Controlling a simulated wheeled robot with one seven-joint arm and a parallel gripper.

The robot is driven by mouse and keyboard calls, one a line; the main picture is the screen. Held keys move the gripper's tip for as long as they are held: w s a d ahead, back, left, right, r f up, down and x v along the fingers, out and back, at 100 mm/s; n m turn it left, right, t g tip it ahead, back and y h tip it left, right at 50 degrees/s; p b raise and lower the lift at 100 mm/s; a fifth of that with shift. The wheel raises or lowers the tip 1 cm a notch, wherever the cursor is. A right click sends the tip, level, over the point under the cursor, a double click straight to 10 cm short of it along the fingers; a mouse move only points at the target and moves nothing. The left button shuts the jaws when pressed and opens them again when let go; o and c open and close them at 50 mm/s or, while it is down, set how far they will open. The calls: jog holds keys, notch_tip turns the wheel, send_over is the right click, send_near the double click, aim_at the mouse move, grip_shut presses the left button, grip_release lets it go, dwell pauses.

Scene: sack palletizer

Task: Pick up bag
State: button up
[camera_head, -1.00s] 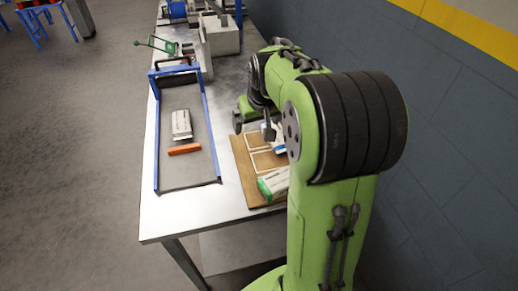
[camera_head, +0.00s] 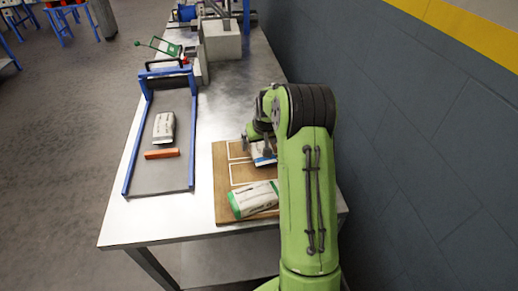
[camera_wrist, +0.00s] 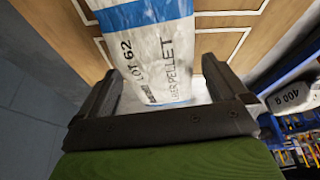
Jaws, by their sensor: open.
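A white bag with blue bands (camera_wrist: 150,50), printed "LOT 62", lies on the wooden board; it also shows, partly hidden by my arm, in the head view (camera_head: 263,157). My gripper (camera_wrist: 158,77) is open, with one finger on each side of this bag in the wrist view. I cannot tell whether the fingers touch it. A white bag with green ends (camera_head: 256,198) lies at the near end of the board. Another white bag (camera_head: 164,128) lies in the blue-railed tray to the left.
The wooden board (camera_head: 222,208) has white outlined rectangles. The tray with blue rails (camera_head: 131,160) holds an orange bar (camera_head: 162,154). A grey block (camera_head: 221,42) and machinery stand at the table's far end. A dark wall (camera_head: 420,150) runs along the right.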

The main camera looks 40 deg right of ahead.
jog(key=shift+x, duration=1)
jog(key=shift+r, duration=0.1)
jog(key=shift+c, duration=0.2)
jog(key=c, duration=1.3)
jog(key=shift+o, duration=0.2)
notch_tip(320, 180, up, 10)
jog(key=p, duration=0.2)
jog(key=shift+p, duration=0.3)
